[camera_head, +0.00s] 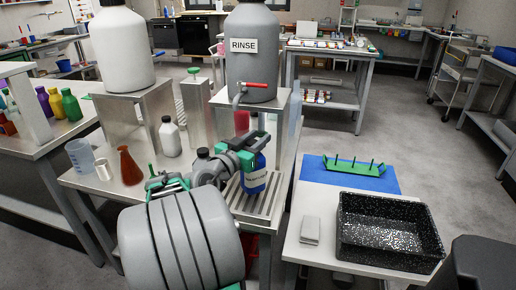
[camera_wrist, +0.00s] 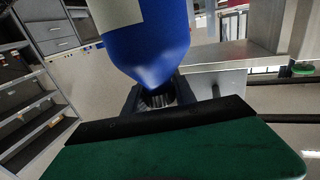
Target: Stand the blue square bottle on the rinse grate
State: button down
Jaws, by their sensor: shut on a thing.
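The blue bottle (camera_head: 260,163) with a white label is in my gripper (camera_head: 247,152), near the front of the steel stand. In the wrist view the bottle (camera_wrist: 150,40) narrows to its neck between my gripper's fingers (camera_wrist: 157,97), which are shut on it. The bottle looks roughly upright in the head view. The slatted rinse grate (camera_head: 270,203) lies below and around the bottle's lower end. Whether the base touches the slats cannot be told. My arm hides part of the grate's left side.
A grey RINSE tank (camera_head: 252,70) with a red-handled tap (camera_head: 258,85) stands on a shelf behind the grate. A white bottle (camera_head: 170,138), a brown flask (camera_head: 130,168) and a beaker (camera_head: 81,157) stand left. A black speckled tray (camera_head: 388,258) is on the right table.

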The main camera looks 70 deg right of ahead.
jog(key=shift+f, duration=1.35)
jog(key=shift+f+b, duration=0.2)
jog(key=shift+b, duration=0.2)
jog(key=c, duration=1)
grip_release()
